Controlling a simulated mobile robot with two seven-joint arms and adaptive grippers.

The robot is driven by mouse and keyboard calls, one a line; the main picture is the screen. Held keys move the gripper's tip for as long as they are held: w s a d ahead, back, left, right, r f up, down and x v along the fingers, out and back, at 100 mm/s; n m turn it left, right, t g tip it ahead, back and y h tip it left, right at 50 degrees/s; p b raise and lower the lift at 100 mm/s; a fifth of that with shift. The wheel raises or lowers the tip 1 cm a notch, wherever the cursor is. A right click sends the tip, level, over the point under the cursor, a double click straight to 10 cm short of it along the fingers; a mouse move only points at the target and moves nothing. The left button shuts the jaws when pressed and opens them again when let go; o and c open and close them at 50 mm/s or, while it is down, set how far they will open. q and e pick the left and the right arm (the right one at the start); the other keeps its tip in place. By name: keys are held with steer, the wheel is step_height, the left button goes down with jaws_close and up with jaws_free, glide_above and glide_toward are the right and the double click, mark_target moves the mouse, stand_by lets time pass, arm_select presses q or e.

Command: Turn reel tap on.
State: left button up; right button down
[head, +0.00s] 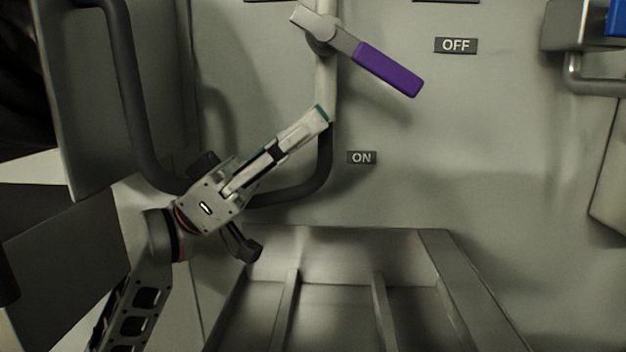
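The reel tap has a grey lever with a purple handle (388,69) at the top centre of the head view. It pivots on a pale vertical pipe and slants down to the right. Its handle end lies below and left of the OFF label (456,46) and above the ON label (361,158). My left gripper (321,114) points up and right, with its tips in front of the pipe, below the pivot and apart from the purple handle. Its fingers overlap in this view, so their opening cannot be told. My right gripper is not in view.
A dark curved hose or pipe (326,165) runs behind my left gripper. A metal tray-like frame with bars (437,244) stands below. A grey fixture with a blue part (617,20) is at the upper right.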

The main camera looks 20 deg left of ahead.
mark_target(388, 64)
arm_select(q)
steer(key=shift+h, duration=0.7)
steer(key=x, duration=0.8)
steer(key=f+x, duration=0.1)
steer(key=x, duration=0.3)
steer(key=shift+w+d, duration=0.25)
steer(key=shift+d, duration=0.2)
jaws_close()
